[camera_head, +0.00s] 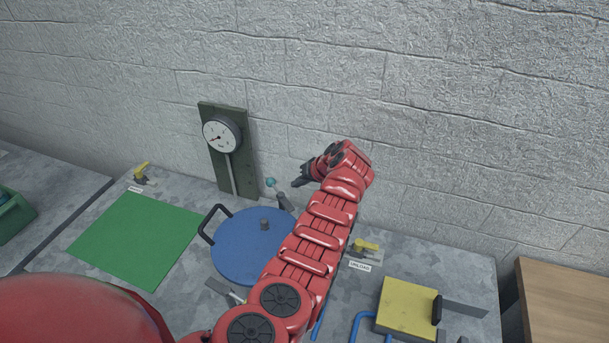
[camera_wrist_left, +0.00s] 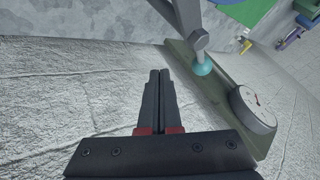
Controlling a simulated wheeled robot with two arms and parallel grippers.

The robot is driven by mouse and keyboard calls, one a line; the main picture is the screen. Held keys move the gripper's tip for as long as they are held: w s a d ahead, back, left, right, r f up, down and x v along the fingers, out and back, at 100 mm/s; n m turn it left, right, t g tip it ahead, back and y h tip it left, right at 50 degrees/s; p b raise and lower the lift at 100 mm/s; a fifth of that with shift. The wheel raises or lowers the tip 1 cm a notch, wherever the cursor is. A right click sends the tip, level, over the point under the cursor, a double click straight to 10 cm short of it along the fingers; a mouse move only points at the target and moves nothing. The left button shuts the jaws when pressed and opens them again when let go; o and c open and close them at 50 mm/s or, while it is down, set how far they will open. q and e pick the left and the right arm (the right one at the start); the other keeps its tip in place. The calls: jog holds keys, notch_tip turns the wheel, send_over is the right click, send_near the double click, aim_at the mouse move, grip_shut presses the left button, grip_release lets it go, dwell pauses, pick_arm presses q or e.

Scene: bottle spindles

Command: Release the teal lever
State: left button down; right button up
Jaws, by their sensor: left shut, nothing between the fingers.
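The teal lever has a round teal knob (camera_head: 270,182) on a grey arm, standing behind the blue round lid (camera_head: 245,250). In the left wrist view the teal knob (camera_wrist_left: 203,68) sits at the end of its grey arm, up and to the right of my fingers. My left gripper (camera_head: 297,184) is just right of the knob in the head view. Its two fingers (camera_wrist_left: 159,75) are closed together with nothing between them, and a gap shows between them and the knob. My right gripper is not in view.
A gauge (camera_head: 219,135) on a dark board stands against the wall left of the lever. A green mat (camera_head: 137,240), yellow levers (camera_head: 141,170) and a yellow block (camera_head: 407,307) are on the grey table. The stone wall is close behind my gripper.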

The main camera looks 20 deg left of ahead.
aim_at(279, 193)
pick_arm(q)
jog(key=a+p, duration=0.2)
jog(key=s+a+p, duration=0.1)
jog(key=a, duration=0.1)
jog(key=shift+a+f+p, duration=0.15)
jog(key=shift+a+p, duration=0.05)
jog(key=shift+p, duration=0.2)
